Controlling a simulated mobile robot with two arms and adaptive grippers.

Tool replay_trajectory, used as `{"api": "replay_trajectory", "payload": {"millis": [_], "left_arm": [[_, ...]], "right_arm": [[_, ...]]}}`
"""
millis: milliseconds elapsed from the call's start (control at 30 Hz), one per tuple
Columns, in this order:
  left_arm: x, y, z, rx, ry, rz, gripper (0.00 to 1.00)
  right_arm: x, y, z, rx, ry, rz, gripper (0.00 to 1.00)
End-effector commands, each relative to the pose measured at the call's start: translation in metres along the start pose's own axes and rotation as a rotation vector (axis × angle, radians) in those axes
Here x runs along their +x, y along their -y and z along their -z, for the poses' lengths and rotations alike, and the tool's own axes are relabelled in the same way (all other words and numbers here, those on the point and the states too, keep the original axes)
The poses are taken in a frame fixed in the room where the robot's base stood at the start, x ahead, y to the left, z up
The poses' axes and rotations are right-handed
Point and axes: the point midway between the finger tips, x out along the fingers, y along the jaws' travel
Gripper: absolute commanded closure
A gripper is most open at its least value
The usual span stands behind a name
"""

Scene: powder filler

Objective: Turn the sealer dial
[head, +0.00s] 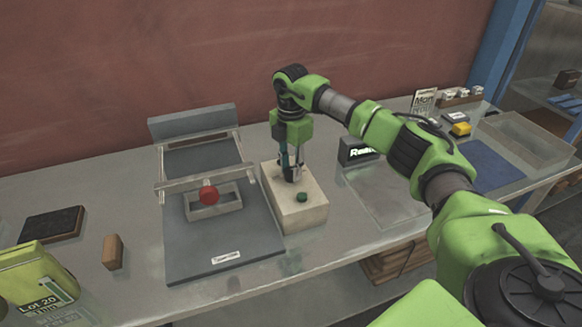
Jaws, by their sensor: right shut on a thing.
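A beige box (297,212) stands on the bench, with a green button (302,197) on its top. My right gripper (291,173) points straight down over the back part of this top and is shut on the sealer dial there. The fingers hide most of the dial, so its marking and angle cannot be seen. Left of the box is a grey press-like device (220,248) with a crossbar and a red knob (208,194). My left gripper is out of view.
A brown block (112,251), a dark pad (51,224) and a yellow-green "Lot 20" container (38,281) are at the left. A dark display (357,151) stands right of the box. A blue mat (487,166) and a clear tray (530,138) lie far right.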

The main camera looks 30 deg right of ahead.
Motion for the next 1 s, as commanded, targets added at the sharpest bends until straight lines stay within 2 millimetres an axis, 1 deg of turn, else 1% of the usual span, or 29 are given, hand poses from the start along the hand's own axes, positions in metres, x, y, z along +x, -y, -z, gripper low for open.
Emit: {"api": "replay_trajectory", "payload": {"millis": [300, 333, 400, 767, 867, 1000], "left_arm": [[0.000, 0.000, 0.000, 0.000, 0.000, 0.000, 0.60], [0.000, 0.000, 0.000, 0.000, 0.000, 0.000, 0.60], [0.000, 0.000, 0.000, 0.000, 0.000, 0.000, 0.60], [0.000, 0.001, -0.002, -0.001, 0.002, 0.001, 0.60], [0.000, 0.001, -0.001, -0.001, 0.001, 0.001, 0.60], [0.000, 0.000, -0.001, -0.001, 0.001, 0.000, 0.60]], "right_arm": [[-0.002, -0.001, -0.002, 0.005, 0.003, -0.005, 0.96], [-0.002, -0.001, -0.002, 0.005, 0.003, -0.005, 0.73], [-0.001, -0.001, -0.002, 0.005, 0.003, -0.004, 0.58], [-0.002, -0.001, -0.001, 0.002, 0.001, -0.002, 0.58], [-0.011, -0.001, -0.001, 0.002, 0.000, -0.003, 0.58], [-0.037, -0.001, -0.001, 0.002, 0.001, -0.005, 0.58]]}}
